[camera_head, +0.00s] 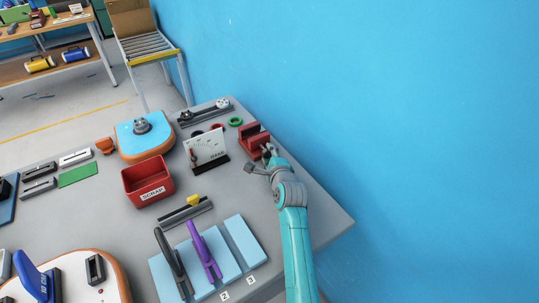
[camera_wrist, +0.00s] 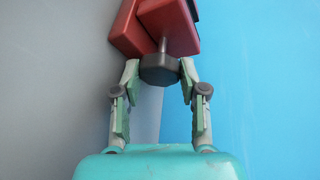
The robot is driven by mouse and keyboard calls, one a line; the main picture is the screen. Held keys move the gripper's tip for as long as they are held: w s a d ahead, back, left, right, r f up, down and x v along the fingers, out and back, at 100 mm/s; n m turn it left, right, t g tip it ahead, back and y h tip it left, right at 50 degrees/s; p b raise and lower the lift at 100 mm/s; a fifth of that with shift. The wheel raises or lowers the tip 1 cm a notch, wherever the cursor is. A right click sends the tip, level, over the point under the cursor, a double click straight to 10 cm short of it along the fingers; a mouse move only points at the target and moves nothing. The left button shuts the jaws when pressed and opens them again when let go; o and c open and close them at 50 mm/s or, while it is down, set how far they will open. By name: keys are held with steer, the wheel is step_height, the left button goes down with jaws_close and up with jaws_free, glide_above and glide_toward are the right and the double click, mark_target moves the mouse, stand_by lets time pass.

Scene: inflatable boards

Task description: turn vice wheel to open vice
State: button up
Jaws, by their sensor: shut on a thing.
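The red vice (camera_head: 252,138) stands near the far right edge of the grey table, close to the blue wall. In the wrist view the vice's red body (camera_wrist: 170,25) fills the top middle. Its dark grey wheel (camera_wrist: 160,69) faces my gripper. My gripper (camera_wrist: 160,75) has one fingertip on each side of the wheel and is shut on it. In the head view my gripper (camera_head: 266,156) reaches the vice's near side, and the wheel is mostly hidden there. The gap between the vice jaws cannot be judged clearly.
A white upright board (camera_head: 206,148) stands left of the vice, with a green ring (camera_head: 235,122) behind. A red scrap bin (camera_head: 148,181) and numbered light blue boards (camera_head: 245,239) lie further left and nearer. The blue wall (camera_head: 400,110) closes off the right.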

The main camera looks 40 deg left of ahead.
steer(key=shift+s+f+n+t, duration=0.1)
steer(key=shift+f+n+t, duration=0.15)
steer(key=shift+n, duration=0.25)
stand_by(0.3)
steer(key=o, duration=1.1)
steer(key=shift+d, duration=0.1)
steer(key=shift+v, duration=3.95)
steer(key=shift+r, duration=0.15)
